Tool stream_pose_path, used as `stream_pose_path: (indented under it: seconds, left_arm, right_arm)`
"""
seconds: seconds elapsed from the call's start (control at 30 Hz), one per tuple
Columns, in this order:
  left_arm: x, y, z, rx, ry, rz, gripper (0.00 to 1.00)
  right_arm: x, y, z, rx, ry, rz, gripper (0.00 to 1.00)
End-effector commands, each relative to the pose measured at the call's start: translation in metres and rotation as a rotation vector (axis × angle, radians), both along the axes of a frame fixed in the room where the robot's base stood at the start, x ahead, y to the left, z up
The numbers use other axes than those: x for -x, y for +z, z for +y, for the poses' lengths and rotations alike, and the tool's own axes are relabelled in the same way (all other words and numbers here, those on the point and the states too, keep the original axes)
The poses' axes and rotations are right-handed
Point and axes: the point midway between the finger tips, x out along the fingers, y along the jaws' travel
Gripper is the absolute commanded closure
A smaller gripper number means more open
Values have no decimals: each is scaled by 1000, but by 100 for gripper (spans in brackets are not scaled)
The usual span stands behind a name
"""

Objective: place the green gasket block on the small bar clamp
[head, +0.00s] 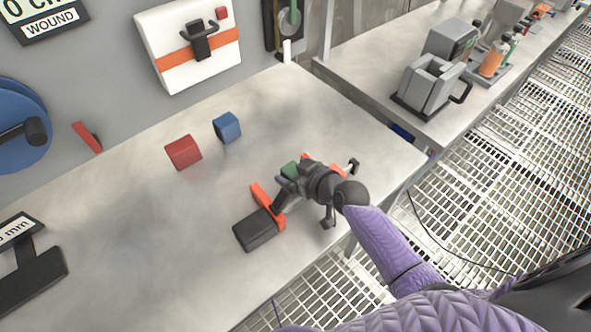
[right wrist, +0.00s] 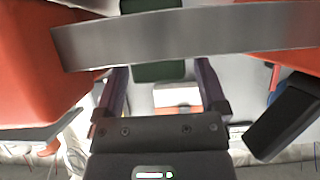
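The small bar clamp lies at the table's front, with an orange jaw (head: 266,206) and black handle (head: 255,230). Its steel bar (right wrist: 190,35) crosses the right wrist view between orange parts. The green gasket block (head: 290,169) is at the fingertips of my right gripper (head: 287,183), over the clamp. In the right wrist view, the block (right wrist: 155,72) lies between the fingers (right wrist: 162,75) and is partly hidden by the bar. The fingers appear shut on it, though their tips are hidden. Whether block and clamp touch is unclear. My left gripper is out of view.
A red block (head: 183,152) and a blue block (head: 227,127) stand farther back on the table (head: 150,235). A blue reel (head: 20,125) and a white box (head: 190,45) are at the wall. The table's middle left is clear.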

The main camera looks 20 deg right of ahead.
Motion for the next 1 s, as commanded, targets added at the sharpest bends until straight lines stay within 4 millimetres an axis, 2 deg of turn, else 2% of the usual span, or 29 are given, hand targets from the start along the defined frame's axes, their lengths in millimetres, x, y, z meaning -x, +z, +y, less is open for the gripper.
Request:
stream_pose_path:
  seconds: [0.17,0.27,0.5,0.7,1.0]
  left_arm:
    - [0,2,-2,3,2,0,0]
    - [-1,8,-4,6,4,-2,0]
    - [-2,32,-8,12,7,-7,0]
    - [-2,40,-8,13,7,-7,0]
    - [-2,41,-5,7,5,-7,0]
  right_arm:
    - [0,3,0,0,-1,-1,6]
    - [8,9,-4,3,-1,-1,6]
    - [60,41,-22,4,2,2,6]
    - [92,58,-33,2,2,1,6]
    - [99,60,-36,-2,1,0,6]
